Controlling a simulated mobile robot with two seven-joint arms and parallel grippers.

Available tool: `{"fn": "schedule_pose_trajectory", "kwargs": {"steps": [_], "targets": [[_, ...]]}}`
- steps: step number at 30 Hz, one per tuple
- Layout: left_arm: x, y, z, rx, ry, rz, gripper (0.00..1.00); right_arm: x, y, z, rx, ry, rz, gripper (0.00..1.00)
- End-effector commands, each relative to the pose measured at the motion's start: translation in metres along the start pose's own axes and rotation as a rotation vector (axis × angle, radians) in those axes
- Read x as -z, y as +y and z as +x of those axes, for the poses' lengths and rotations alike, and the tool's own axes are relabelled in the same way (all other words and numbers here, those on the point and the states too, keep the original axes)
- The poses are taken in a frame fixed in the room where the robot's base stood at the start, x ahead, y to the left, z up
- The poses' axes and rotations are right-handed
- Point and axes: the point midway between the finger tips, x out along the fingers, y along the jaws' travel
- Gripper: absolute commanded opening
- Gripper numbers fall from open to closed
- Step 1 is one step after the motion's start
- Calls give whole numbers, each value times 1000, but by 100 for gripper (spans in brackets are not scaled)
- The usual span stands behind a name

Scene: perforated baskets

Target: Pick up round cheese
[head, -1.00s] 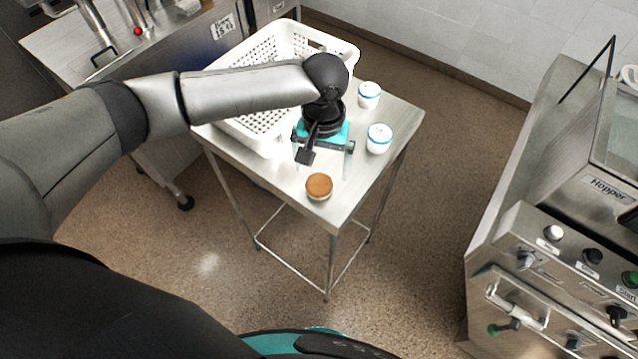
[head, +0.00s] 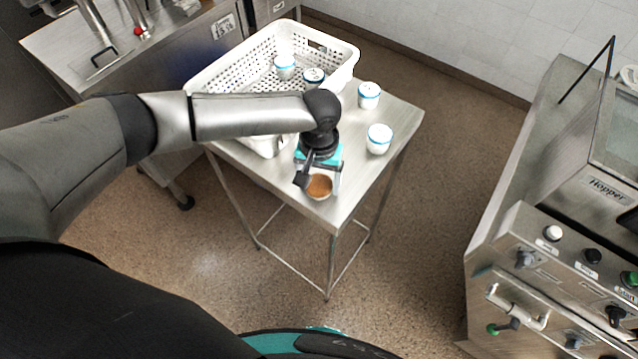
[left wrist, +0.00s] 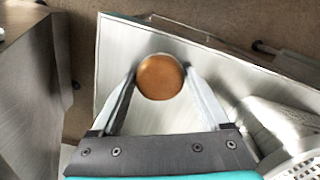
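The round cheese (head: 319,187) has an orange-brown top and a pale lower edge in the head view. It rests near the front corner of the steel table (head: 345,200). In the left wrist view the cheese (left wrist: 160,77) is a brown disc between the fingertips of my left gripper (left wrist: 160,82). The fingers are spread to either side of it; whether they touch it I cannot tell. In the head view my left gripper (head: 320,180) is above and partly over the cheese. My right gripper is not in view.
A white perforated basket (head: 235,65) stands at the back of the table, holding white cups with blue rims (head: 285,67). Two similar cups (head: 369,95) and (head: 379,139) stand on the table's right side. A steel machine (head: 570,250) stands apart at right.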

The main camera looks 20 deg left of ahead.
Motion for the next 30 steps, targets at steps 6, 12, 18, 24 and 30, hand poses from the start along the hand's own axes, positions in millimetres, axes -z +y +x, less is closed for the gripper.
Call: {"fn": "schedule_pose_trajectory", "kwargs": {"steps": [6,12,18,24,30], "targets": [[0,0,0,0,0,0,53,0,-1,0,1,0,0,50],[0,0,0,0,1,-1,30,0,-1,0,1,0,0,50],[0,0,-1,0,1,-1,8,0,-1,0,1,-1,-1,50],[1,0,-2,0,1,0,4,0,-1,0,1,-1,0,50],[1,0,-15,-2,3,-1,4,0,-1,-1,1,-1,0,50]]}}
